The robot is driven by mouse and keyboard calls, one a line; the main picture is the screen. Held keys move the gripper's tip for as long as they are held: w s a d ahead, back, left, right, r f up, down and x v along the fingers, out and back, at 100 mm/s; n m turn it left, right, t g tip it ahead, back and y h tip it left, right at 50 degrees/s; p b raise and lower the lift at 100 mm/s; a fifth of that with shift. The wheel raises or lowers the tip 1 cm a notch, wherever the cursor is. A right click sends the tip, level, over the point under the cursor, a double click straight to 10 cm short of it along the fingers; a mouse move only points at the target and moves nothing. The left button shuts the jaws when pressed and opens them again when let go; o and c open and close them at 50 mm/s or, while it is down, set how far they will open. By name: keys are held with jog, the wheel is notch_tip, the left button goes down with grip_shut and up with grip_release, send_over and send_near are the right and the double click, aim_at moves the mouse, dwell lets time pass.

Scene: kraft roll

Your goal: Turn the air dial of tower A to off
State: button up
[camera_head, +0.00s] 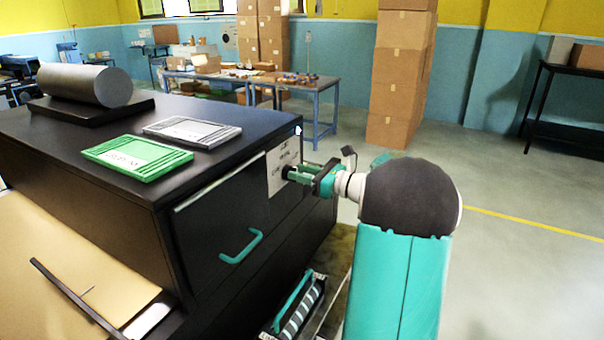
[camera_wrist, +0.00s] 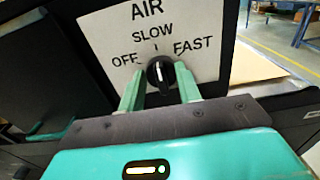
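The air dial (camera_wrist: 160,73) is a black knob with a white pointer line, on a white label plate (camera_wrist: 198,28) that reads AIR, OFF, SLOW and FAST. Its pointer stands close to upright, near the SLOW mark. My gripper (camera_wrist: 160,90) reaches in from below in the wrist view, with its two green fingers apart on either side of the knob. Whether the fingers touch the knob is unclear. In the head view my gripper (camera_head: 291,174) is at the plate (camera_head: 281,163) on the black cabinet's right end, and hides most of the dial.
The black cabinet (camera_head: 120,215) carries a green tray (camera_head: 137,157), a grey tray (camera_head: 192,132) and a grey roll (camera_head: 85,84). A drawer with a green handle (camera_head: 241,247) is left of the plate. Cardboard boxes (camera_head: 400,75) are stacked behind. Open floor lies right.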

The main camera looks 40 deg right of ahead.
jog(key=shift+w, duration=0.1)
grip_shut()
jog(key=shift+a+n, duration=0.1)
jog(key=shift+n, duration=0.2)
jog(key=n, duration=1.1)
jog(key=shift+s+a+f, duration=0.2)
jog(key=shift+a+f, duration=0.15)
jog(key=shift+a, duration=0.05)
dwell(0.5)
grip_release()
